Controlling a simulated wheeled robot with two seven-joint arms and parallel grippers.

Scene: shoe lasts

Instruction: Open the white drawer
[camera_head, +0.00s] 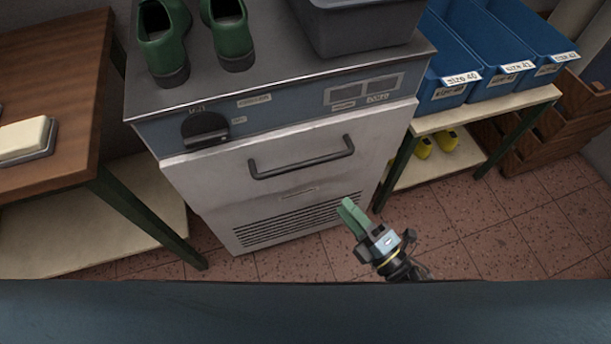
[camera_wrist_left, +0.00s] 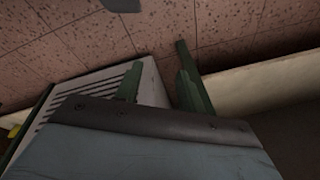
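The white drawer (camera_head: 235,180) is the pale front panel of the cabinet under the blue-grey control strip. It looks flush with the cabinet. Its dark bar handle (camera_head: 301,158) runs across the upper part, with nothing on it. My right gripper (camera_head: 346,208) has green fingers and is in front of the lower vents, below and right of the handle. Its fingers overlap in this view, so their gap is unclear. My left gripper (camera_wrist_left: 160,85) shows only in the left wrist view, its green fingers apart and nothing seen between them. Their lower parts are hidden.
Green shoes (camera_head: 233,42) and a grey bin (camera_head: 355,25) stand on the cabinet top. A wooden table (camera_head: 60,90) stands at left. A shelf (camera_head: 505,107) with blue bins (camera_head: 445,85) stands at right. The tiled floor (camera_head: 490,240) before the cabinet looks clear.

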